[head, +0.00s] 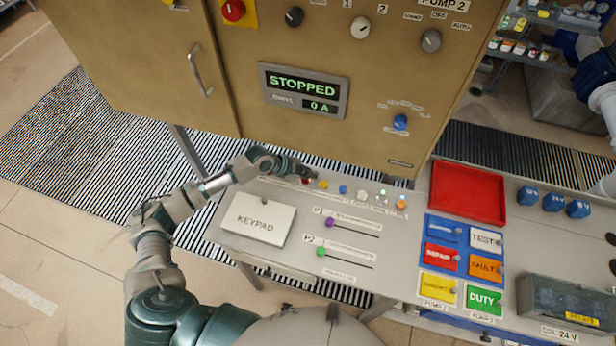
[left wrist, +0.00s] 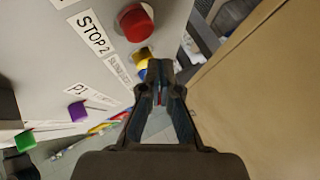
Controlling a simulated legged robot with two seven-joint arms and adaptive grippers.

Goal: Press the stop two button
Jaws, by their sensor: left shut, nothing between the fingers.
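The red stop two button (left wrist: 136,22) sits in the left wrist view next to a "STOP 2" label (left wrist: 91,32) on the grey console top. In the head view a bit of red (head: 305,181) shows beside my left gripper (head: 308,174), which partly covers that end of the button row. My left gripper is shut and empty; in the left wrist view its fingertips (left wrist: 160,72) lie below and to the right of the red button, apart from it in the picture and close to a yellow button (left wrist: 142,58). I cannot tell its height above the console. My right gripper is not in view.
A tan cabinet (head: 300,140) with a "STOPPED" display (head: 304,90) rises behind the button row. The console holds a keypad plate (head: 258,219), purple (head: 328,222) and green (head: 321,252) sliders, a blue button (head: 343,189), a red tray (head: 468,193) and coloured cards.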

